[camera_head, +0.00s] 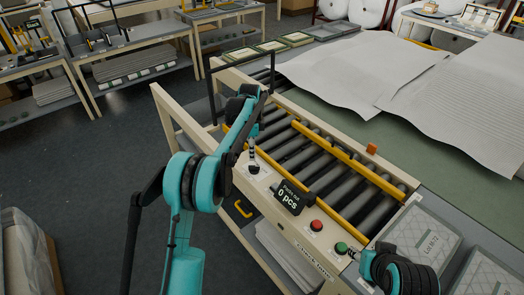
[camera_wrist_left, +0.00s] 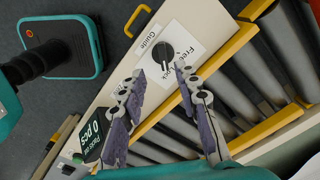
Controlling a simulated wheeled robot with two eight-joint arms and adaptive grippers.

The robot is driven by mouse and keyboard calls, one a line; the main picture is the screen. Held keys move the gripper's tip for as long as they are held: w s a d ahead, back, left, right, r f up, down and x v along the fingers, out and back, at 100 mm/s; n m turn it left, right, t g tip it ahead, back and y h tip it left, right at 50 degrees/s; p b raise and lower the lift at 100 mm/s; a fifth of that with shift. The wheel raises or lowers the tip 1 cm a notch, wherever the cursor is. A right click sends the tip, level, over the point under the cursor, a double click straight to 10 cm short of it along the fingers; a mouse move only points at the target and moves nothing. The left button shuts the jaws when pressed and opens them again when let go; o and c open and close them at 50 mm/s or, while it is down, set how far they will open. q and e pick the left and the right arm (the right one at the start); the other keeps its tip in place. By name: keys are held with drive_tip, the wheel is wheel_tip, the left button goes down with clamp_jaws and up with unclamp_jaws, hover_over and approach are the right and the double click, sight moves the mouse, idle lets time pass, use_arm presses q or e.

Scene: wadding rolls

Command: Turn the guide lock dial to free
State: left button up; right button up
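The guide lock dial (camera_wrist_left: 163,54) is a round black knob on a white plate lettered "Guide", "Free" and "Lock". It sits on the cream side rail of a roller conveyor. I cannot make out which word it points to. My left gripper (camera_wrist_left: 160,72) is open, its two fingers on either side of the dial's near side, with no clear contact. In the head view the left gripper (camera_head: 252,153) is just above the dial (camera_head: 254,169). My right arm shows at the lower right; its gripper (camera_head: 353,253) is barely visible near the green button.
A "0 pcs" display (camera_head: 289,197), a red button (camera_head: 316,225) and a green button (camera_head: 341,247) stand along the same rail. Yellow guide bars (camera_head: 345,160) cross the rollers. White wadding sheets (camera_head: 365,70) lie on the green table. Packed trays (camera_head: 424,237) are at right.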

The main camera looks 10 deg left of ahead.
sight(254, 166)
use_arm(q)
drive_tip(key=shift+w+f, duration=0.2)
drive_tip(key=shift+w, duration=0.2)
drive_tip(key=shift+d+f+m, duration=0.15)
drive_tip(key=shift+f+m, duration=0.15)
drive_tip(key=shift+f, duration=0.05)
wheel_tip(254, 166, down, 7)
drive_tip(key=shift+b, duration=0.75)
clamp_jaws()
